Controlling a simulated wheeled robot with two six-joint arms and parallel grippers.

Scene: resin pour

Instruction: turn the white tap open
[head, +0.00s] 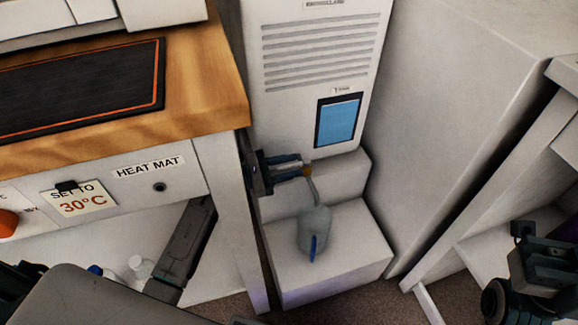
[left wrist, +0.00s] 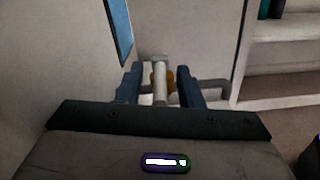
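The tap is on the front of a white cabinet. In the left wrist view its white handle (left wrist: 160,84) stands between my fingers, with a yellow-brass collar (left wrist: 169,78) behind it and a grey spout (left wrist: 213,88) to the right. In the head view the brass part (head: 307,171) shows at my fingertips, and the spout runs down toward a translucent jug. My left gripper (head: 296,165) is open around the handle, with a gap on each side in the wrist view (left wrist: 160,88). My right gripper (head: 545,258) is far right, away from the tap; its fingers are unclear.
The jug (head: 315,228) with a blue strip stands on a white step (head: 345,255) under the spout. The cabinet (head: 300,100) has vents and a blue screen (head: 338,122). A wooden bench (head: 205,85) with a black mat (head: 80,88) is left. A large pale block (head: 455,110) stands right.

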